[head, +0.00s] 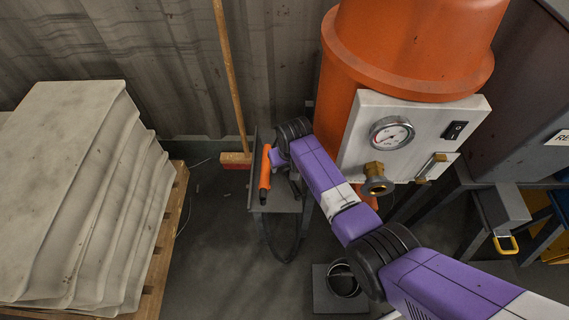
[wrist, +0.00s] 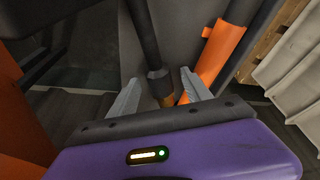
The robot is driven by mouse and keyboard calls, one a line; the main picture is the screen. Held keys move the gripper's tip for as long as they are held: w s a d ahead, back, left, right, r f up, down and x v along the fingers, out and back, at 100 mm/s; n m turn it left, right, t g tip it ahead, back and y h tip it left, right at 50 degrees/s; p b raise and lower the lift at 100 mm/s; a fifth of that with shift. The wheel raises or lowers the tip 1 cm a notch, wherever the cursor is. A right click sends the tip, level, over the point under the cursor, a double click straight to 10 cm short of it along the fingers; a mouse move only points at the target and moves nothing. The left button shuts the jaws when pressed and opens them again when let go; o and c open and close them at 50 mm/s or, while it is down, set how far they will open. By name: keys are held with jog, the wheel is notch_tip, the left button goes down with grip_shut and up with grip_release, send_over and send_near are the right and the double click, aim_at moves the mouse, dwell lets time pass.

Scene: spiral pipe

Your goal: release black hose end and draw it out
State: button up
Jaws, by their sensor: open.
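The black hose (wrist: 144,40) runs down from the top of the wrist view to a dark collar with a brass-coloured end (wrist: 167,101). My gripper (wrist: 160,78) is open, with one grey finger on each side of the hose end. I cannot tell whether either finger touches it. The lower part of the hose end is hidden behind my gripper body. My arm hides the gripper there.
An orange tank (head: 405,45) with a gauge (head: 391,133) and brass fitting (head: 375,181) is at right. Stacked sacks (head: 75,190) and a broom (head: 233,90) stand left.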

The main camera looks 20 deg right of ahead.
jog(key=shift+r, duration=0.1)
jog(key=shift+p+v, duration=1.6)
jog(key=shift+v, duration=2.2)
